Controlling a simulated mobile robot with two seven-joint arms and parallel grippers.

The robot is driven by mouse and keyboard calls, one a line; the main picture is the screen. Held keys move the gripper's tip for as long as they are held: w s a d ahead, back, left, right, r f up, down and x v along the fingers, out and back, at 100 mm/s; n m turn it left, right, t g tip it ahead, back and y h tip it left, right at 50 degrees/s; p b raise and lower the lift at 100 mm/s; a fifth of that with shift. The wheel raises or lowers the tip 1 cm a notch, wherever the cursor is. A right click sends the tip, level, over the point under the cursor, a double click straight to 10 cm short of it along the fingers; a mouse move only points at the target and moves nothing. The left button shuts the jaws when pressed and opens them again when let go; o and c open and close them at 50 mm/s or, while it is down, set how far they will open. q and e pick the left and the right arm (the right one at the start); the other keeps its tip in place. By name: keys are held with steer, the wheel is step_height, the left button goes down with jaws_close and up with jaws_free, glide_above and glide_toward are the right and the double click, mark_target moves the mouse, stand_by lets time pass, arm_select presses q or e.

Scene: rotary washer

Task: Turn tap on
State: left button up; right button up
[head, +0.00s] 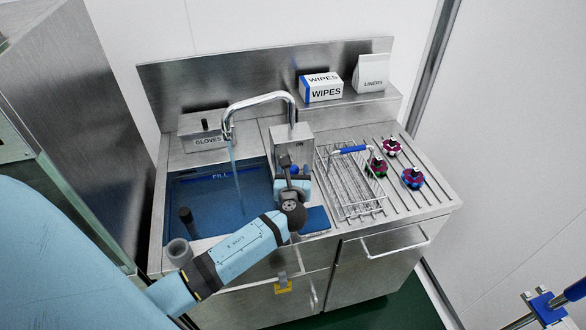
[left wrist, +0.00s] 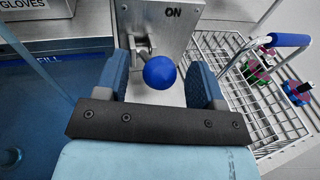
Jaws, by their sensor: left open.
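The tap has a curved chrome spout (head: 258,100) on a metal block (head: 291,134). A blue stream of water (head: 236,172) runs from the spout into the sink basin (head: 190,190). In the left wrist view, a lever with a round blue knob (left wrist: 160,73) sticks out of the block's front panel (left wrist: 160,18), below the word ON. My left gripper (left wrist: 161,78) is open, with its two fingers on either side of the knob and gaps between. In the head view, the arm partly hides the gripper and the lever. My right gripper is not clearly seen.
A wire rack (head: 345,185) with a blue handle stands on the grooved drainboard right of the tap. Several colored handwheel-like parts (head: 392,147) lie beside it.

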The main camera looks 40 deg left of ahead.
arm_select(q)
steer(key=b+v, duration=0.1)
steer(key=v, duration=1.1)
steer(key=shift+s, duration=0.1)
